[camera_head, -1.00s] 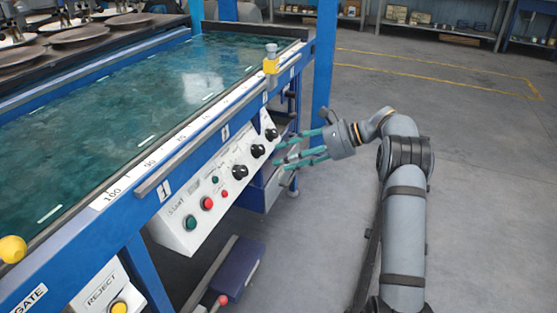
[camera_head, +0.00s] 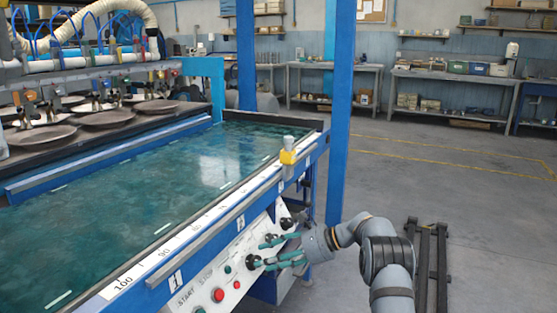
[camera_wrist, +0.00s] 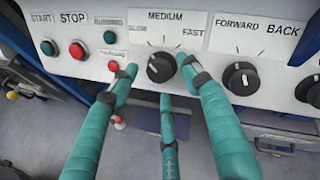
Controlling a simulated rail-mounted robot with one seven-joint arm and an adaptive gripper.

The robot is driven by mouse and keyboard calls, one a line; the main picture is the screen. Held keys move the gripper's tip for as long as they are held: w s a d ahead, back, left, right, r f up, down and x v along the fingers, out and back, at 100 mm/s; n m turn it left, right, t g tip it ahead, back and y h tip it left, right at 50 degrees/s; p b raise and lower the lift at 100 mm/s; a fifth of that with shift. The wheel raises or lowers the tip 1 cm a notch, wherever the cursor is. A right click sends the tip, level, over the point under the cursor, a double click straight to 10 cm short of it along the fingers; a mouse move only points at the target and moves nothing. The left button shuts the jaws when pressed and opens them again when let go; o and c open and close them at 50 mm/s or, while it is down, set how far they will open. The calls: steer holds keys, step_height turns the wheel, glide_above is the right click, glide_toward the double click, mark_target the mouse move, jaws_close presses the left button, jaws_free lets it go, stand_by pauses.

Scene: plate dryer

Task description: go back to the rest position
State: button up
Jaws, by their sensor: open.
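My gripper (camera_head: 268,252) is open, its green fingers spread in front of the white control panel (camera_head: 238,268) of the blue machine. In the wrist view my gripper (camera_wrist: 160,78) has its fingertips around and below the black speed knob (camera_wrist: 160,67), under the MEDIUM label. I cannot tell whether a fingertip touches the knob. Nothing shows held between the fingers. The grey arm reaches in from the lower right of the head view. Two more black knobs (camera_wrist: 241,78) sit to the right, under the FORWARD and BACK labels.
Green start (camera_wrist: 48,47) and red stop (camera_wrist: 77,50) buttons are left of the knob. The machine's green bed (camera_head: 150,195) and blue post (camera_head: 338,110) stand close to the arm. Open grey floor (camera_head: 450,190) lies right, with workbenches (camera_head: 455,80) behind.

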steer(key=shift+x, duration=0.8)
steer(key=v, duration=1.2)
steer(key=a+f+m+t+b, duration=0.1)
steer(key=a+m, duration=0.3)
steer(key=m, duration=0.6)
steer(key=a+f+m+t+b, duration=0.1)
steer(key=a+f+m+t, duration=0.2)
steer(key=m, duration=0.7)
steer(key=shift+a+f+t, duration=0.4)
steer(key=shift+a+f, duration=0.05)
steer(key=shift+a, duration=0.25)
